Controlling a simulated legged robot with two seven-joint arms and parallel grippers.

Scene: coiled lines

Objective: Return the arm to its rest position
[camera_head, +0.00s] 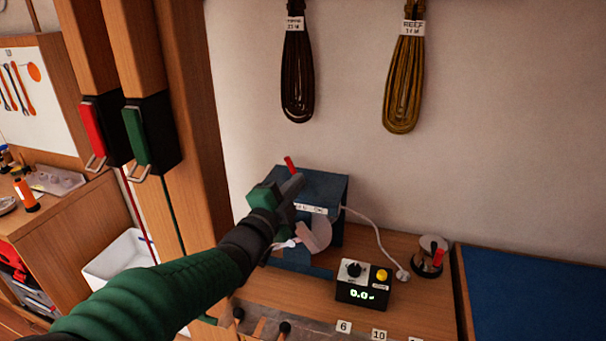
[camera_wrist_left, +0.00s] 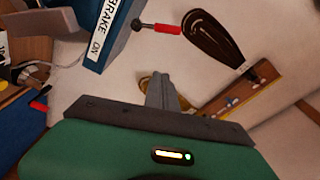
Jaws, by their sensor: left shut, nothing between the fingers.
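My left arm, with a green sleeve, reaches in from the lower left of the head view. My left gripper (camera_head: 294,186) is raised in front of a blue machine (camera_head: 328,186) and hides part of it. In the left wrist view the grey fingers (camera_wrist_left: 163,88) are together with nothing between them. My right gripper is in neither view.
A control box (camera_head: 364,285) reading 0.0 and a small round holder (camera_head: 430,258) stand on the bench. Dark (camera_head: 297,70) and olive (camera_head: 404,85) coiled lines hang on the wall. Wooden posts (camera_head: 190,130) with red and green clamps stand left. A blue mat (camera_head: 535,295) lies right.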

